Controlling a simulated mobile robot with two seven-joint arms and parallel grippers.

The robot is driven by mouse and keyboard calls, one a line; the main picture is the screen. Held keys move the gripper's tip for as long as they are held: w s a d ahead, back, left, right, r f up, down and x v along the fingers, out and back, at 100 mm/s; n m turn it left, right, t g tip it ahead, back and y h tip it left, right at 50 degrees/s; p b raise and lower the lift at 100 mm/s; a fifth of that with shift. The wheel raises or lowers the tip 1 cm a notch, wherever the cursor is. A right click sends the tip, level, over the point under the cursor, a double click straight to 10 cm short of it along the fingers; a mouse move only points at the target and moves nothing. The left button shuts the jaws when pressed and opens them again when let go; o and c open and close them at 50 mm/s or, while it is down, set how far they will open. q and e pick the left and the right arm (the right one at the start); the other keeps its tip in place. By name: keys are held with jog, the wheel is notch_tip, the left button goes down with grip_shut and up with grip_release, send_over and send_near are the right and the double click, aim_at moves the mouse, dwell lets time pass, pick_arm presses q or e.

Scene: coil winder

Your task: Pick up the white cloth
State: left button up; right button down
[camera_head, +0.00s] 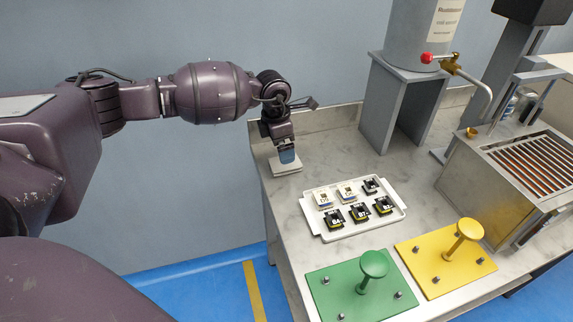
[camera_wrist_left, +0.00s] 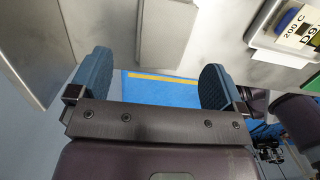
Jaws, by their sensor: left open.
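The white cloth (camera_head: 285,168) is a small, flat, folded pale piece near the left end of the grey bench top. In the left wrist view, a pale grey rectangle (camera_wrist_left: 168,30) at the top middle appears to be the cloth. My left gripper (camera_head: 287,156) points down at the cloth, and its blue finger covers part of it. In the left wrist view my left gripper (camera_wrist_left: 155,78) is open, its two blue pads wide apart with nothing between them. I cannot tell whether the fingertips touch the cloth. My right gripper is not in view.
A white tray (camera_head: 311,224) with several small labelled blocks lies right of the cloth. A green plate (camera_head: 335,289) and a yellow plate (camera_head: 421,262), each with a knob, stand in front. A grey stand (camera_head: 384,105) rises behind. The bench's left edge is close to the cloth.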

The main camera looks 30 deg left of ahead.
pick_arm(q)
jog(key=shift+w+d+f+b, duration=0.1)
jog(key=shift+d+f+b, duration=0.2)
jog(key=shift+f, duration=1.2)
jog(key=shift+w+d+f+b, duration=0.1)
jog(key=shift+f+b, duration=0.25)
jog(key=shift+f, duration=1.15)
jog(key=shift+r, duration=0.1)
jog(key=shift+c, duration=0.2)
jog(key=c, duration=1)
